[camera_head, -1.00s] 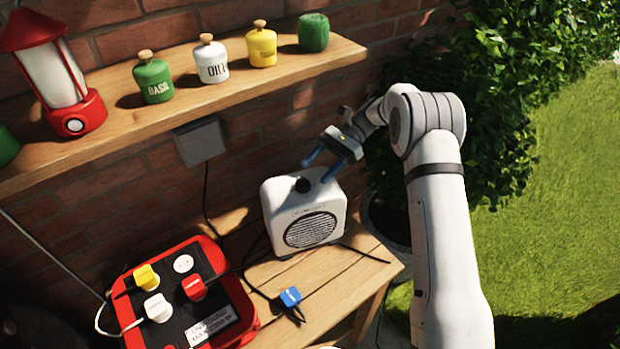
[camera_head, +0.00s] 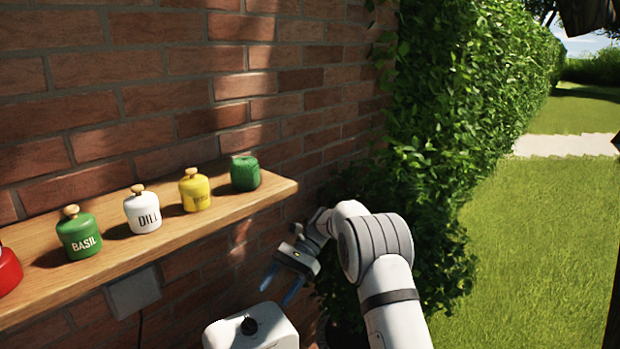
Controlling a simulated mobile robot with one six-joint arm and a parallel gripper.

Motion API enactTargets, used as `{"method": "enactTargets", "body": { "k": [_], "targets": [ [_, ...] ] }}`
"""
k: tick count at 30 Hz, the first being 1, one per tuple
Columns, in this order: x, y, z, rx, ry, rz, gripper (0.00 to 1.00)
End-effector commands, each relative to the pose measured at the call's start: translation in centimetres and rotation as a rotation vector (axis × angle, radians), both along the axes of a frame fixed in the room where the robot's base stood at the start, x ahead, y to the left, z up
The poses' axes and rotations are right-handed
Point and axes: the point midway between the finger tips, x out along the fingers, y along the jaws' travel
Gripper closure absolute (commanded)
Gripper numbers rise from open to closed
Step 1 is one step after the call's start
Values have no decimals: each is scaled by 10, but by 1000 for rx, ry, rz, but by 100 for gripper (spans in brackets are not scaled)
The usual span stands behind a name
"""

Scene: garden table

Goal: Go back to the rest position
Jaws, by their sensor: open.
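My gripper (camera_head: 281,286) is open and empty, with its two blue fingers spread and pointing down and to the left. It hangs in the air just above and to the right of the white speaker-like box (camera_head: 250,332), at the right end of the shelf. I cannot tell how far the fingertips are from the box. Only the top of the box with its black knob shows; its front is cut off by the lower edge.
A wooden shelf (camera_head: 160,245) on the brick wall holds a green basil jar (camera_head: 79,235), a white dill jar (camera_head: 142,211), a yellow jar (camera_head: 194,190) and a green item (camera_head: 245,174). A hedge (camera_head: 440,150) stands behind my arm. Open lawn (camera_head: 530,250) lies to the right.

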Motion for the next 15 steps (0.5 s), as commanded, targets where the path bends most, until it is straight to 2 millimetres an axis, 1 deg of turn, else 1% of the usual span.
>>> {"method": "enactTargets", "body": {
  "k": [1,3,11,15],
  "targets": [
    [-4,-7,13,-10,-44,-2,44],
    [-12,-18,26,-24,-105,-2,44],
    [-45,-58,65,-86,-334,22,44],
    [-67,-81,82,-122,-456,46,44]
  ]
}}
